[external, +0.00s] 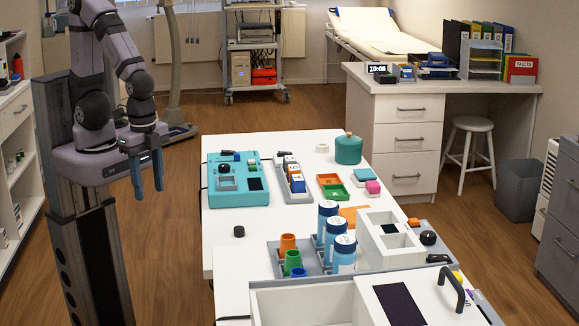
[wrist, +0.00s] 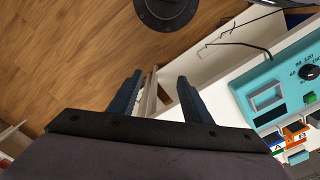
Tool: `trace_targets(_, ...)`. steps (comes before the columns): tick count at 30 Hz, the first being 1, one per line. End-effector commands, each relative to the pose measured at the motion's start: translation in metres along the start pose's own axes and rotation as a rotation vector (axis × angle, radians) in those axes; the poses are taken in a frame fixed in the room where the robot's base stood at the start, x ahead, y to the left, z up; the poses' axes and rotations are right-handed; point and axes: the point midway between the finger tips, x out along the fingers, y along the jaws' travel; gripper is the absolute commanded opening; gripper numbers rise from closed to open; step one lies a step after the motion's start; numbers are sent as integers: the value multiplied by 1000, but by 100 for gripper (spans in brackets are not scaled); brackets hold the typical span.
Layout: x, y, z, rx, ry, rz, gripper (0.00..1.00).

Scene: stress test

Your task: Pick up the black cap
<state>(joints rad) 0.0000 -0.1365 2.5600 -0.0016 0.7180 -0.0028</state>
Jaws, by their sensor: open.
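A small round black cap (external: 239,231) lies on the white table near its left edge, in front of the teal device, in the external view. I cannot make out the cap in the wrist view. My gripper (external: 147,188) hangs with its blue fingers pointing down, left of the table and clear of the cap. Its two fingers also show in the wrist view (wrist: 157,90), apart with nothing between them. My gripper is open and empty.
The teal device (external: 238,178) stands behind the cap. Orange and green cups (external: 288,244), blue-lidded bottles (external: 327,220) and a white open box (external: 300,303) stand to the right and front. The table (external: 225,260) is bare around the cap.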

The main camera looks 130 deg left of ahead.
Motion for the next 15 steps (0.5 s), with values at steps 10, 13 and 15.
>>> trace_targets(10,0,0,0,-1,1,0,43)
trace_targets(13,2,3,-4,-7,9,6,43)
trace_targets(15,6,7,-10,-20,26,15,43)
